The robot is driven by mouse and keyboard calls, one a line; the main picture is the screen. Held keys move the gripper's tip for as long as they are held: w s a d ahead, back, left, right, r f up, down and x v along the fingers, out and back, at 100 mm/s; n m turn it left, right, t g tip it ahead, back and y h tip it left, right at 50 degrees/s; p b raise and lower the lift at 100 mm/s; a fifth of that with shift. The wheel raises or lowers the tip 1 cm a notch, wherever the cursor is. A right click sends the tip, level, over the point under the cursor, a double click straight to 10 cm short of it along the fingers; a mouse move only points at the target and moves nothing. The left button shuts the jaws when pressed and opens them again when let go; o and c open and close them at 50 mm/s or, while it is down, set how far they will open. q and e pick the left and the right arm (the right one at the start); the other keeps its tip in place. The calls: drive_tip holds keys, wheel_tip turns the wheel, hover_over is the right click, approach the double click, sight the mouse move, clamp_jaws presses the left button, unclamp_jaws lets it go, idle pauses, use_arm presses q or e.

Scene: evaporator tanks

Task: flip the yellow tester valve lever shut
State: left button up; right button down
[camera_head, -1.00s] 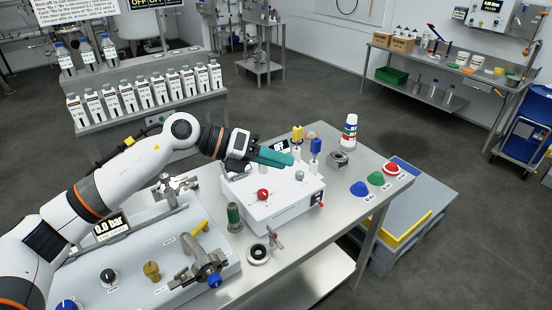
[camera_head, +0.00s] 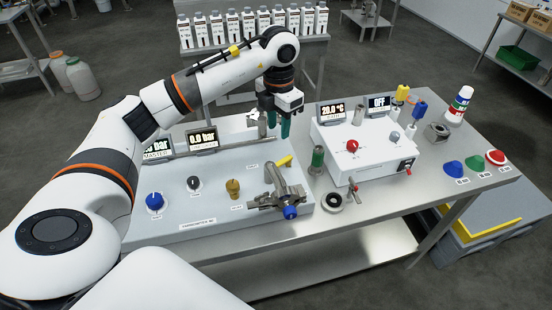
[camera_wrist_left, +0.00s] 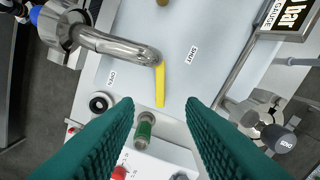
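The yellow tester valve lever (camera_head: 285,160) sits on the light grey panel, beside the metal pipe fitting with a blue end. In the left wrist view the lever (camera_wrist_left: 160,86) extends from the end of a bent metal pipe (camera_wrist_left: 120,47), between the labels OPEN (camera_wrist_left: 112,77) and SHUT (camera_wrist_left: 192,55). My left gripper (camera_head: 278,127) points down behind the lever, above the panel's rear part. Its teal fingers are apart with nothing between them, and the lever lies ahead of them in the wrist view. My right gripper is not in view.
A white box with displays (camera_head: 340,147) stands right of the panel. A green-topped cylinder (camera_head: 317,158) and a black-and-white ring (camera_head: 332,202) stand close to the lever. Gauge displays (camera_head: 203,138) stand at the panel's back. Blue, green and red domes are at the table's right.

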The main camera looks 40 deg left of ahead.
sight(278, 163)
use_arm(q)
wheel_tip(278, 163, down, 11)
drive_tip(key=p, duration=0.3)
drive_tip(key=shift+r, duration=0.15)
drive_tip(key=shift+f, duration=0.6)
clamp_jaws()
